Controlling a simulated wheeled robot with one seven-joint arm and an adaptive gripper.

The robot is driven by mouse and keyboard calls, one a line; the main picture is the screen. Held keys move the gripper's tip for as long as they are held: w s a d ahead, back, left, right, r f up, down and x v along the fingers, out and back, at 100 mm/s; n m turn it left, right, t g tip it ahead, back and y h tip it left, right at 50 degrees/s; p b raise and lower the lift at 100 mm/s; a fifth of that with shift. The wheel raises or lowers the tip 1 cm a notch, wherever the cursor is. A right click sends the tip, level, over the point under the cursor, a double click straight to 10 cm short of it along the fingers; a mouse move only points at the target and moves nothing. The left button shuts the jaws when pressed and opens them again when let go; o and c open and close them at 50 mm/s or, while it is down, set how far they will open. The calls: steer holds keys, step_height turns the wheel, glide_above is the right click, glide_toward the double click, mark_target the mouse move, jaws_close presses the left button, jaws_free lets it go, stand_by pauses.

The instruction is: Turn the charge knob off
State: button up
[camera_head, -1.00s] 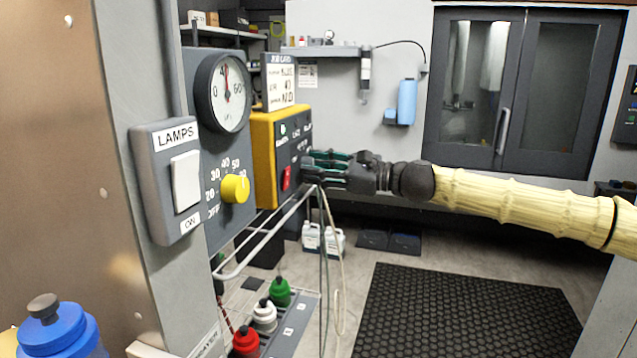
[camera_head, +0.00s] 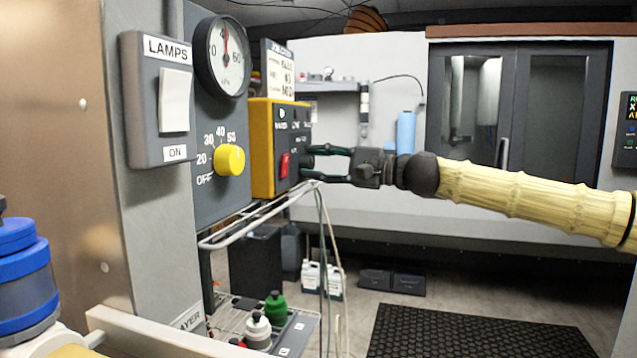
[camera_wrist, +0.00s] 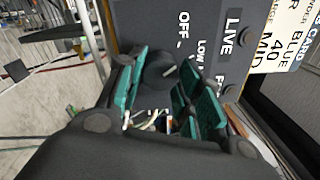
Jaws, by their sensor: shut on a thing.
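The charge knob (camera_wrist: 158,72) is a dark round knob on a dark panel (camera_wrist: 140,20) with OFF, LOW and a partly hidden F label. Its pale pointer mark slants toward the LOW label. My gripper (camera_wrist: 160,85) has its teal-padded fingers on either side of the knob and is shut on it. In the head view my gripper (camera_head: 309,165) reaches from the right to the front of the yellow box (camera_head: 262,150); the knob itself is hidden there by the fingers.
A red switch (camera_head: 285,165) sits on the box front, just left of my fingers. A yellow knob (camera_head: 230,160) with its own OFF scale, a gauge (camera_head: 222,57) and a LAMPS switch (camera_head: 174,100) are farther left. A wire rack (camera_head: 260,215) runs below the box.

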steer(key=n+b, duration=0.1)
steer(key=b, duration=0.1)
steer(key=n+b, duration=0.2)
steer(key=shift+f+n, duration=0.25)
steer(key=shift+n, duration=0.05)
steer(key=shift+r+n+g+b, duration=0.1)
steer(key=shift+n+g+b, duration=0.2)
steer(key=shift+n+b, duration=0.9)
steer(key=shift+n, duration=0.3)
steer(key=o, duration=1)
steer(key=shift+r, duration=0.1)
steer(key=shift+o, duration=0.2)
steer(key=v, duration=1.2)
steer(key=shift+f, duration=0.2)
steer(key=shift+r, duration=0.1)
